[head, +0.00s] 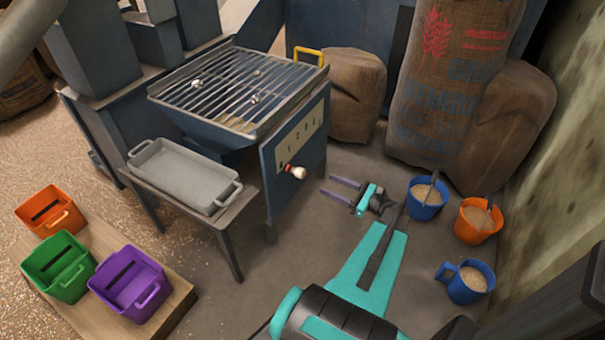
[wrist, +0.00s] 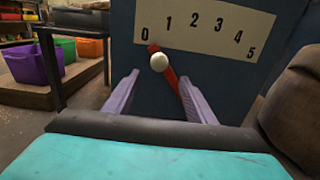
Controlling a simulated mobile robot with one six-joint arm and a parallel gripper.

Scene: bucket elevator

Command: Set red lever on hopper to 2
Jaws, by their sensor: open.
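The hopper (head: 225,110) has a barred grate on top and a dark blue side panel with a pale number scale. The wrist view shows the scale (wrist: 225,35) marked 0 to 5. The red lever (wrist: 186,100) slants across the panel, its upper tip close to the 0 mark. A white knob (wrist: 158,63) sits on it near that tip; the head view also shows the knob (head: 299,172). My gripper (head: 328,186) is open and empty, pointing at the panel. In the wrist view its two fingers (wrist: 159,76) appear either side of the lever, apparently short of it.
A grey tray (head: 180,178) rests on a stand left of the panel. Orange, green and purple bins stand on a wooden platform (head: 178,300) at lower left. Sacks (head: 450,90) stand behind; blue and orange grain buckets (head: 478,222) are right of my arm.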

